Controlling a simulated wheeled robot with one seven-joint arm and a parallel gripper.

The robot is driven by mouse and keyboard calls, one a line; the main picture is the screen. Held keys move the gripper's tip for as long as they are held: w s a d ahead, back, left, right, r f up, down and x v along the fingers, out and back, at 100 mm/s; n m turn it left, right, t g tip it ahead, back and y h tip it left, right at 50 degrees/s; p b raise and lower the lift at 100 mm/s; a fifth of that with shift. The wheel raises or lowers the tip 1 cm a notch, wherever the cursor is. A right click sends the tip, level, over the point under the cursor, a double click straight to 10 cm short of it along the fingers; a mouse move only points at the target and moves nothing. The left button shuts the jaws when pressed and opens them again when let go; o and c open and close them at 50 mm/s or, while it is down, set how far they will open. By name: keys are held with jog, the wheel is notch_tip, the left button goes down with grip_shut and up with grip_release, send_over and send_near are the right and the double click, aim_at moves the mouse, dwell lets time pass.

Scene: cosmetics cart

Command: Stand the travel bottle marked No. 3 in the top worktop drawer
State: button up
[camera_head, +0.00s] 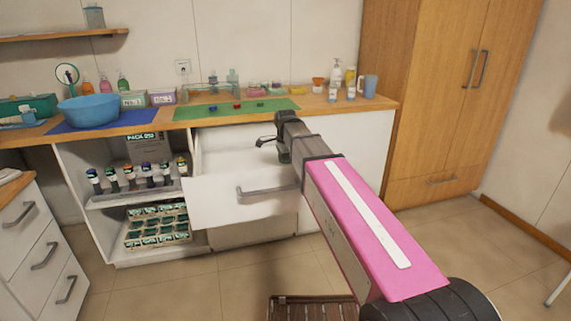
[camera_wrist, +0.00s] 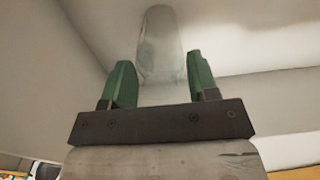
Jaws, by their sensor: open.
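The top worktop drawer (camera_head: 240,200) is pulled open below the worktop, its white front and bar handle facing me. My gripper (camera_head: 272,148) is at the open drawer, low by its right side. In the wrist view my gripper (camera_wrist: 160,65) has its green fingers apart. A clear, pale travel bottle (camera_wrist: 160,35) stands just beyond and between the fingertips, against white drawer surfaces. I see no gap closed on it and cannot read a number on it. In the head view this bottle cannot be made out.
The worktop holds a green mat (camera_head: 190,112), a blue mat (camera_head: 65,127), a blue bowl (camera_head: 88,110) and several small bottles and boxes. Several dark bottles (camera_head: 130,177) stand on the shelf left of the drawer. A tall wooden cabinet (camera_head: 435,80) stands at right.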

notch_tip(320, 180, up, 12)
dwell(0.6)
